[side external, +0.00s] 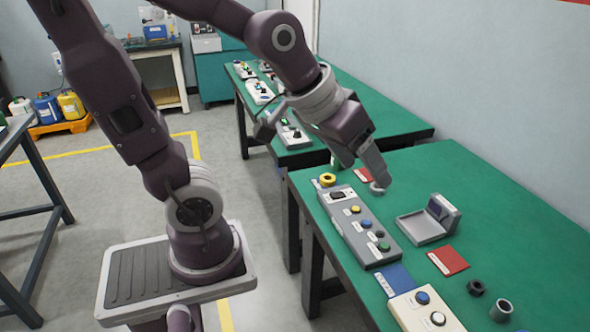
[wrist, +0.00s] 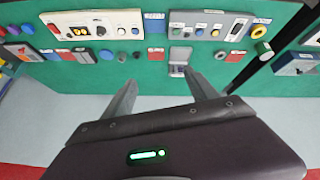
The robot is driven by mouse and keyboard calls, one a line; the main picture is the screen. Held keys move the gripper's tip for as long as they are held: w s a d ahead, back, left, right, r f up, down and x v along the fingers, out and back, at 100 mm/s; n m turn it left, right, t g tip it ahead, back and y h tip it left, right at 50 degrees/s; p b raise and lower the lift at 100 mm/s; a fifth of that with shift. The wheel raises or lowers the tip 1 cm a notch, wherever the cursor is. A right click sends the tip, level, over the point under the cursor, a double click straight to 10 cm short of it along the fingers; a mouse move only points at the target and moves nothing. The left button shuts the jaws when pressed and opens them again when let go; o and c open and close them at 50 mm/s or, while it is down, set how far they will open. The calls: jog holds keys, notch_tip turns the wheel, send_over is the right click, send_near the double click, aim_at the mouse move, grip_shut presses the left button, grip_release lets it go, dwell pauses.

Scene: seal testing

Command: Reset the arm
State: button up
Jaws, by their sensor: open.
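The task names no object besides my arm. My gripper (side external: 375,181) hangs in the air above the far part of the near green bench in the side external view, beside the grey control box (side external: 384,256). In the wrist view my gripper (wrist: 162,92) shows its two fingers spread wide, with nothing between them. In the side external view one fingertip shows clearly; the other is hard to make out.
A grey fixture with a small screen (side external: 425,228), red card (side external: 448,261), black nut (side external: 476,287), grey cylinder (side external: 502,309), yellow ring (side external: 327,180) and cream control box (side external: 427,314) occupy the bench. Bare green surface lies at its right. Another equipped bench (side external: 385,118) stands behind.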

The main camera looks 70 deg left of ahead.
jog(key=s+r+m+g, duration=0.1)
jog(key=s+m, duration=0.1)
jog(key=s, duration=0.9)
jog(key=shift+s+d+r+m, duration=0.2)
jog(key=shift+d+r+m, duration=0.05)
jog(key=shift+d+m, duration=0.05)
